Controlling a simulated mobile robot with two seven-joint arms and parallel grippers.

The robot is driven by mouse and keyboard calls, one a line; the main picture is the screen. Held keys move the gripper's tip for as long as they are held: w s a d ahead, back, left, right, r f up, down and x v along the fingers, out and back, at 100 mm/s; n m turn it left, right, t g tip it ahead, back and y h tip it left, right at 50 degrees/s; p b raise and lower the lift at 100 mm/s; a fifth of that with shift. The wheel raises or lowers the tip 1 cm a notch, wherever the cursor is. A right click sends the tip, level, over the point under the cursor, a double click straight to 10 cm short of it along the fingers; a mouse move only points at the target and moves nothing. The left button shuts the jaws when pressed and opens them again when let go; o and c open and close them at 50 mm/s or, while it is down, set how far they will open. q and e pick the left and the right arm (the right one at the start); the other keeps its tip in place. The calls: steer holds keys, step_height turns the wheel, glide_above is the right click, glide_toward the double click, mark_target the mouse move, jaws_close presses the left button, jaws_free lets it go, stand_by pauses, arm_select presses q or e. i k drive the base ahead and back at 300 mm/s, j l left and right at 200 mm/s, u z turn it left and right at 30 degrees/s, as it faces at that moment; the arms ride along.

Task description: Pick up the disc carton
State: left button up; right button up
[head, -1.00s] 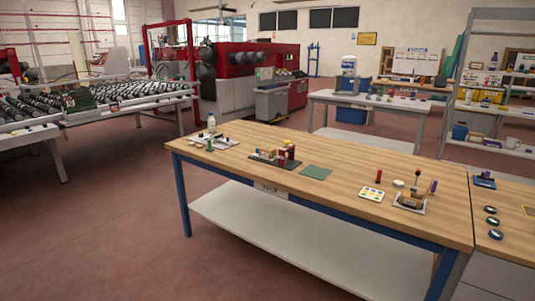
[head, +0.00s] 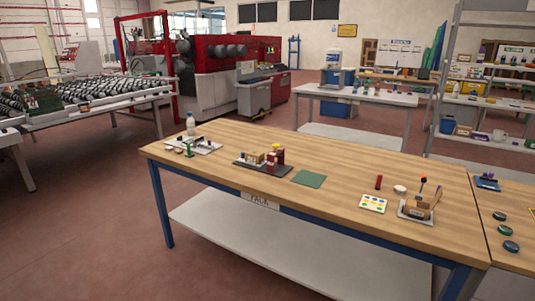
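No item can be read for certain as the disc carton at this distance. A small brown box (head: 419,206) sits in a grey tray (head: 403,216) near the right end of the wooden table (head: 340,160), with a dark stick with a red top and a purple item beside it. Small tan and red items (head: 277,154) stand on a dark tray (head: 246,166) left of the table's middle. Neither of my grippers is in view.
A green mat (head: 308,179), a card with coloured dots (head: 373,204), a red cylinder (head: 378,182) and a white round item (head: 400,189) lie on the table. A bottle (head: 190,124) stands at its left end. Dark discs (head: 505,230) lie on the right-hand table. The floor in front is clear.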

mark_target(249, 157)
steer(key=i+j+z, duration=0.4)
steer(key=i+j, duration=0.25)
steer(key=i, duration=0.15)
steer(key=i+j+z, duration=0.35)
steer(key=i+j, duration=0.35)
steer(key=j, duration=0.15)
